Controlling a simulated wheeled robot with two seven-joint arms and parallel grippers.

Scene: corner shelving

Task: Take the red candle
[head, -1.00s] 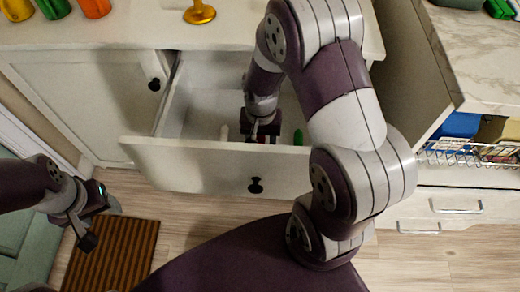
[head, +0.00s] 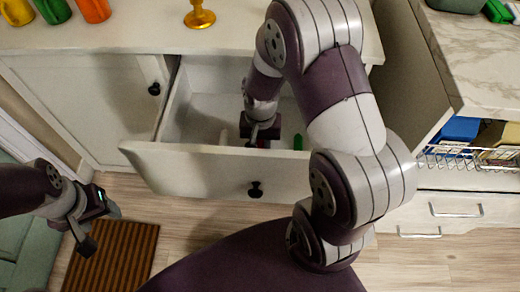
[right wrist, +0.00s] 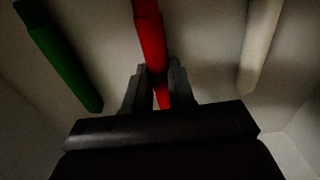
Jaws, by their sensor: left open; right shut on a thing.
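The red candle (right wrist: 151,45) shows in the right wrist view, with its lower end between the fingers of my right gripper (right wrist: 158,88), which is shut on it. In the head view my right gripper (head: 260,138) is down inside the open drawer (head: 215,165), and the red candle is mostly hidden there by the gripper and the drawer front. A green candle (right wrist: 65,60) lies to the left and a white candle (right wrist: 260,45) to the right in the right wrist view, both apart from the fingers. My left gripper (head: 100,222) is open and empty over the floor.
The drawer's front panel and side walls stand around my right gripper. A golden goblet (head: 199,15) and several colored containers stand on the counter above. A wire basket (head: 470,158) is at the right. A brown striped mat (head: 125,255) lies below my left gripper.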

